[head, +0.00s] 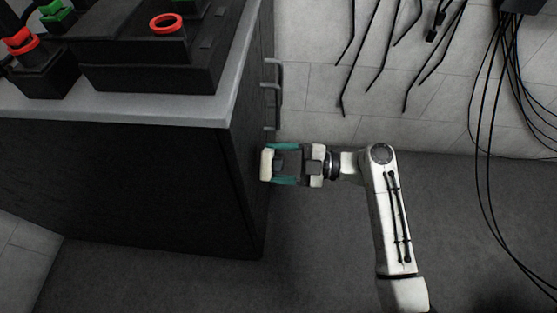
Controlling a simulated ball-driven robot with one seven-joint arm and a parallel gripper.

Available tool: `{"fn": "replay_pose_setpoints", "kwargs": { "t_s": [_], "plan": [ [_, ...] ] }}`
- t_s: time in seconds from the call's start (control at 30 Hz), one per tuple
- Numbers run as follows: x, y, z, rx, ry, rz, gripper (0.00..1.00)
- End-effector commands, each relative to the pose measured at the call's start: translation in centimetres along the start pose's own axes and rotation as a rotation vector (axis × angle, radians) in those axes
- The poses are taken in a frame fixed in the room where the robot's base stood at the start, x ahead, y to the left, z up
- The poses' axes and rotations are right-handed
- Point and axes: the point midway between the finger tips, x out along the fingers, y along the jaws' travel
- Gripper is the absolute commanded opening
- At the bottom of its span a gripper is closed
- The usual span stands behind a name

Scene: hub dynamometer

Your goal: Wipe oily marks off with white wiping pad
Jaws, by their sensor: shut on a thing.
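My gripper (268,164) is at the middle of the head view, reaching left with teal fingers. It is shut on the white wiping pad (266,163), which shows as a pale block between the fingertips. The pad is close to the right-hand side of the dark cabinet (140,185); I cannot tell whether it touches. No oily marks can be made out in this view, and the cabinet side facing the pad is seen at a steep angle.
The cabinet's grey top (160,108) carries dark blocks with a red ring (167,23) and other red and green parts. Handles (273,98) stick out from its right side. Black cables (510,90) hang at the right. Grey floor (320,270) is clear below the arm.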

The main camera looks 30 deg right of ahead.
Motion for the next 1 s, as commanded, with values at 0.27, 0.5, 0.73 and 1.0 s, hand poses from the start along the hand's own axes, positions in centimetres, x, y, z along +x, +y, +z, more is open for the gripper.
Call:
{"fn": "replay_pose_setpoints", "kwargs": {
  "t_s": [0.27, 0.5, 0.73, 1.0],
  "plan": [
    [0.6, 0.0, 0.0, -0.001, 0.001, -0.001, 0.45],
    [1.0, 0.0, 0.0, -0.001, 0.000, 0.000, 0.45],
    [1.4, 0.0, 0.0, 0.000, 0.000, 0.000, 0.45],
    [1.8, 0.0, 0.0, 0.000, 0.000, 0.000, 0.45]
  ]
}}
